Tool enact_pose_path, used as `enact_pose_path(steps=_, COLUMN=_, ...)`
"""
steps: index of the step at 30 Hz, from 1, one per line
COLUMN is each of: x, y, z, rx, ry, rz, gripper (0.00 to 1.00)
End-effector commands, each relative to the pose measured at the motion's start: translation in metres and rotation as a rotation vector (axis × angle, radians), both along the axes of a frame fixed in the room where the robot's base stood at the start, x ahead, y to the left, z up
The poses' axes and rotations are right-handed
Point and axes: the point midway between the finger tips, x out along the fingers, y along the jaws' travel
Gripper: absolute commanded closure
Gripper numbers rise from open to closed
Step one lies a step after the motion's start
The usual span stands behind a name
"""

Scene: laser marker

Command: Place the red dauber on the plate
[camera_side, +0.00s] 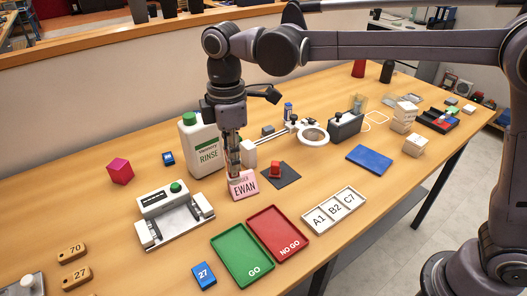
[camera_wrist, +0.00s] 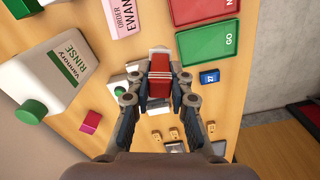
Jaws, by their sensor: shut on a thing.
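My gripper (camera_side: 234,168) points down just behind the pink EWAN card, between the rinse bottle and a dark square plate (camera_side: 291,180). In the wrist view my gripper (camera_wrist: 160,100) is shut on a red thing with a pale end, which looks like the red dauber (camera_wrist: 160,76). In the side view the fingers mostly hide it, and I cannot tell whether it touches the table. A separate small red piece (camera_side: 275,169) sits on the dark plate, to the right of my gripper. The dark plate does not show clearly in the wrist view.
The pink EWAN card (camera_side: 243,185) stands close to my fingertips. The white rinse bottle (camera_side: 203,150) is at the left. A white fixture with a green knob (camera_side: 174,214), the green GO tray (camera_side: 241,256) and the red NO GO tray (camera_side: 277,233) lie in front.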

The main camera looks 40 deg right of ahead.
Motion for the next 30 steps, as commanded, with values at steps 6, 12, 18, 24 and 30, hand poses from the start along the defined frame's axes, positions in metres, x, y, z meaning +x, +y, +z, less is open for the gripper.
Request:
enact_pose_path(steps=6, x=0.021, y=-0.103, z=0.004, rx=0.000, ry=0.000, rz=-0.218, gripper=1.00)
enact_pose_path(steps=12, x=0.020, y=-0.191, z=0.007, rx=0.000, ry=-0.001, rz=-0.408, gripper=1.00)
enact_pose_path(steps=18, x=0.003, y=-0.275, z=0.009, rx=-0.001, ry=-0.002, rz=-0.598, gripper=1.00)
enact_pose_path(steps=24, x=-0.029, y=-0.351, z=0.009, rx=-0.001, ry=-0.002, rz=-0.788, gripper=1.00)
enact_pose_path(steps=30, x=-0.073, y=-0.416, z=0.009, rx=-0.002, ry=-0.003, rz=-0.979, gripper=1.00)
